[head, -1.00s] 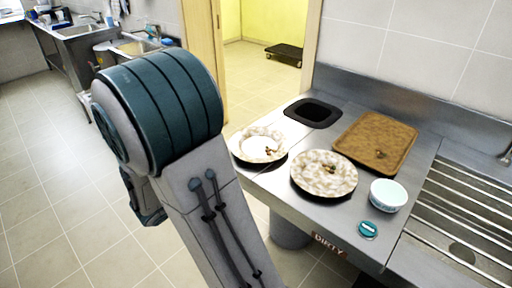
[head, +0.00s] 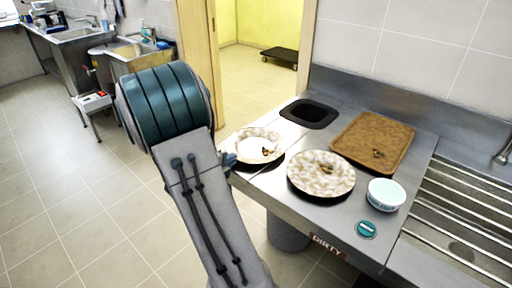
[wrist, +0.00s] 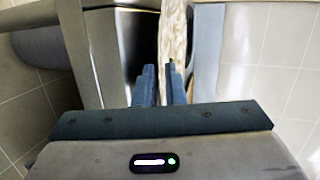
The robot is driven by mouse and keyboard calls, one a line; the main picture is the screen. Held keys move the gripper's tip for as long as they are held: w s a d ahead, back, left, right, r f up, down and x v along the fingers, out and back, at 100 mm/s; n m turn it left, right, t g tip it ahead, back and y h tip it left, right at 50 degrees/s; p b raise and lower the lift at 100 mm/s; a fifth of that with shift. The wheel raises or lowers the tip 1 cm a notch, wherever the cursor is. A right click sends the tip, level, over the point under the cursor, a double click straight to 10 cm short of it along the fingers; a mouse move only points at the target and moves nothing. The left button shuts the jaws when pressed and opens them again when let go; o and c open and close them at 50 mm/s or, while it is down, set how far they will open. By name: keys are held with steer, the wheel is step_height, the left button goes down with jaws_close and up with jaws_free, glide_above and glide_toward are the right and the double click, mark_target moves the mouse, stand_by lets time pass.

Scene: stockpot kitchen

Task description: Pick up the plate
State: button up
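Two whitish patterned plates with food scraps stand on the steel counter: the left plate (head: 262,136) at its left edge and the right plate (head: 320,187) nearer the front. My gripper (head: 231,160) is at the left rim of the left plate, partly hidden behind my arm. In the wrist view my gripper (wrist: 160,78) has its two blue fingers a small gap apart. A pale plate edge (wrist: 172,30) shows as a narrow strip just beyond the gap and the right finger. I cannot tell whether the rim lies between the fingers.
A brown tray (head: 372,136) with scraps lies at the back, beside a black-rimmed opening (head: 309,114). A white bowl (head: 386,194) and a teal round disc (head: 366,229) are at the right. A ribbed drainer (head: 450,215) lies further right. The floor at left is clear.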

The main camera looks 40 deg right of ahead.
steer(key=shift+x, duration=1.1)
jaws_close()
steer(key=shift+r, duration=0.1)
